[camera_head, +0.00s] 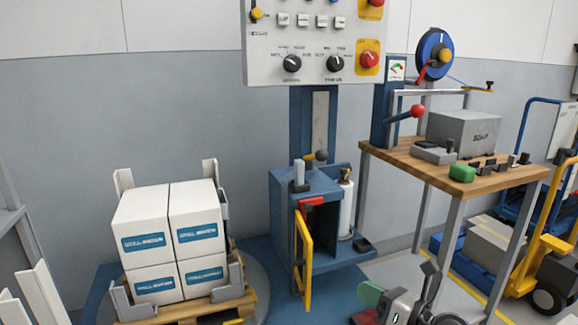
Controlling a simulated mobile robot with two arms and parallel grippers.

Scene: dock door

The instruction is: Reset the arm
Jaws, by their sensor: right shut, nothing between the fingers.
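My right gripper (429,272) shows at the bottom, right of centre, in the head view. It is shut with nothing between its fingers, in front of the wrapping machine and apart from it. The blue machine carriage (305,186) stands at the centre with a yellow bent arm (303,255) hanging on its front and a red part above that. A lever with a dark knob (321,155) is on its top. The control panel (315,50) above has two black dials and a red button (369,60). My left gripper is out of view.
White boxes (172,235) are stacked on a wooden pallet (190,312) at left, with corner boards around them. A yellow hand truck (535,240) stands far right.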

